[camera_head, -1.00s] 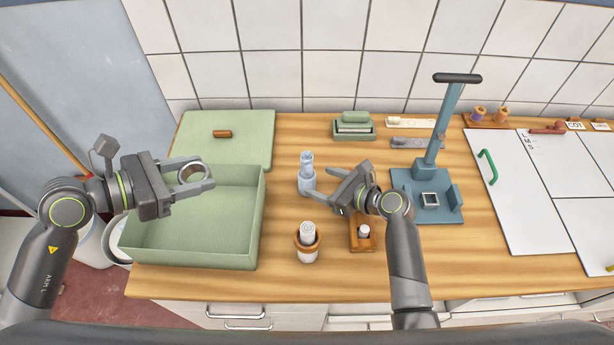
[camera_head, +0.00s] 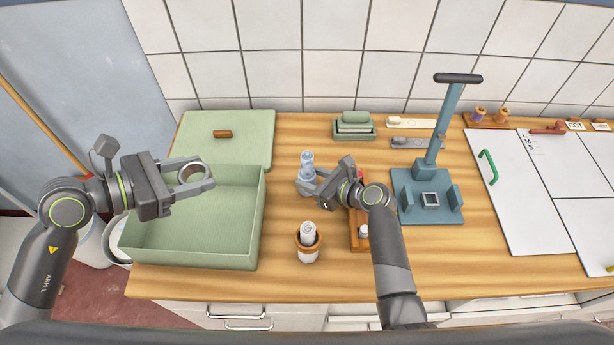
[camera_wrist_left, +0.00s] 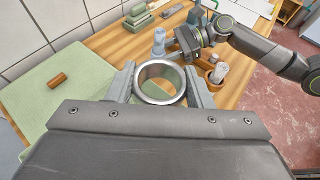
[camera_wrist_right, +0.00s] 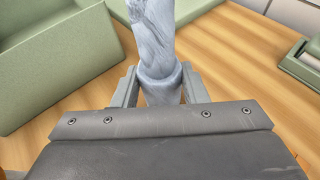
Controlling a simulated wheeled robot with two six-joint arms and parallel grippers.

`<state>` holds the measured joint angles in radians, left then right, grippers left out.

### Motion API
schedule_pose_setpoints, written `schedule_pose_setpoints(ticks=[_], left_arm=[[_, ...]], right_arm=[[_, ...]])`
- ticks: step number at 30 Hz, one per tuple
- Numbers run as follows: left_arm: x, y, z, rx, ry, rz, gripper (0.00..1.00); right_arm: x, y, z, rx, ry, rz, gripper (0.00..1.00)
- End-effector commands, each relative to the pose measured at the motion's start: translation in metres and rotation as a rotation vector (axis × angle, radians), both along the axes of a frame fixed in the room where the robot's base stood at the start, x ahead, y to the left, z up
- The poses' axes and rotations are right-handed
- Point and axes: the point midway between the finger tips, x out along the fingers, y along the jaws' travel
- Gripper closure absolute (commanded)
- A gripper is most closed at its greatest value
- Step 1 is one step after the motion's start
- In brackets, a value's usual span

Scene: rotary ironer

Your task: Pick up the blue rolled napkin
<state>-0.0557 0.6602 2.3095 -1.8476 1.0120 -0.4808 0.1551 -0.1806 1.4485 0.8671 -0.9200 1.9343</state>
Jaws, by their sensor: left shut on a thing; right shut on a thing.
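The blue rolled napkin (camera_head: 307,160) stands upright on the wooden table, pale blue-grey, with a wider blue band or holder around its lower part. It fills the middle of the right wrist view (camera_wrist_right: 153,35). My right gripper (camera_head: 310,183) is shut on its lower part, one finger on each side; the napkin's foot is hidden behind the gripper. My left gripper (camera_head: 195,177) is shut on a silver ring (camera_wrist_left: 160,83) and holds it above the green tray (camera_head: 188,252).
A wooden block (camera_head: 359,239) lies partly under my right arm. A blue press (camera_head: 431,205) stands to the right. A green lid (camera_head: 240,150) lies at the back left.

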Motion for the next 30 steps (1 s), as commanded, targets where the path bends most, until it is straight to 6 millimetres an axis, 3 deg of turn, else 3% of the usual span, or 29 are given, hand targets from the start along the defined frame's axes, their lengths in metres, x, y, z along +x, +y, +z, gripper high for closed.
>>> schedule_pose_setpoints(ticks=[7,11,24,30], left_arm=[[0.0,0.0,0.0,0.0,0.0,0.0,0.75],[0.0,0.0,0.0,0.0,0.0,0.0,0.75],[0.0,0.0,0.0,0.0,0.0,0.0,0.75],[0.0,0.0,0.0,0.0,0.0,0.0,0.75]], right_arm=[[0.0,0.0,0.001,0.0,0.0,0.0,0.83],[0.0,0.0,0.012,0.0,-0.004,0.0,0.83],[0.0,0.0,0.087,0.001,-0.003,0.001,0.83],[0.0,0.0,0.1,0.0,-0.001,0.0,0.83]])
